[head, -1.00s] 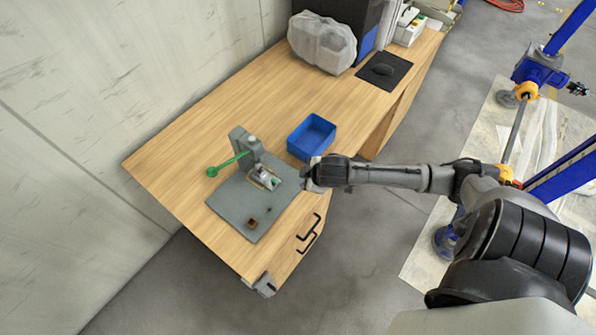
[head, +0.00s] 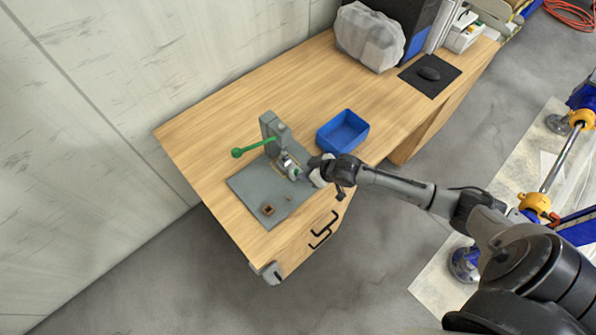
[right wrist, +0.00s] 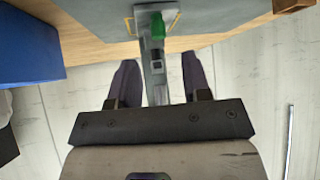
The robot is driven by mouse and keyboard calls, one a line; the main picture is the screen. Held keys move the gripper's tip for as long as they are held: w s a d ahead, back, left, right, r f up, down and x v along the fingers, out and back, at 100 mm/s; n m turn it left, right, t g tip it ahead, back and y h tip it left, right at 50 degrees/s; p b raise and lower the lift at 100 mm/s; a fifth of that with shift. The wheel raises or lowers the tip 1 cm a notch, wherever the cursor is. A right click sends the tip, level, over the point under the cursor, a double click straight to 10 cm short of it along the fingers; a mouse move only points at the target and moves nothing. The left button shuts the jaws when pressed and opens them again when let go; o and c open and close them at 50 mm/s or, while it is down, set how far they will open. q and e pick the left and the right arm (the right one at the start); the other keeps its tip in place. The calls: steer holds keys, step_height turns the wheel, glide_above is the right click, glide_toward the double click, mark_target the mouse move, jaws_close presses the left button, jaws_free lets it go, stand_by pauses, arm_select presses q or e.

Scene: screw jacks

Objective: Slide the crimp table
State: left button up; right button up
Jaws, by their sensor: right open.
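A grey bench press (head: 270,135) with a green lever (head: 252,149) stands on a grey base plate (head: 262,190) on the wooden desk. A small metal part (head: 289,166) sits low at its front, near a yellow outline; I cannot tell for sure whether this is the crimp table. My right gripper (head: 311,171) is at the right edge of the plate, close to that part. In the right wrist view its open fingers (right wrist: 160,75) lie either side of the grey press column (right wrist: 158,60) with a green piece on top; contact cannot be told. My left gripper is not in view.
A blue bin (head: 342,131) stands on the desk (head: 230,105) behind my right gripper. A small brown block (head: 267,209) lies on the plate's front. A wrapped grey bundle (head: 370,38) and a black mat (head: 430,75) are further back. The desk's left part is clear.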

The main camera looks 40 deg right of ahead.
mark_target(296, 171)
steer(key=b+x, duration=0.1)
steer(key=x, duration=0.3)
steer(key=shift+w+f, duration=0.25)
steer(key=shift+f, duration=0.05)
steer(key=shift+w+a+f, duration=0.15)
steer(key=shift+w+f, duration=0.2)
steer(key=shift+c, duration=0.4)
steer(key=c, duration=0.6)
jaws_close()
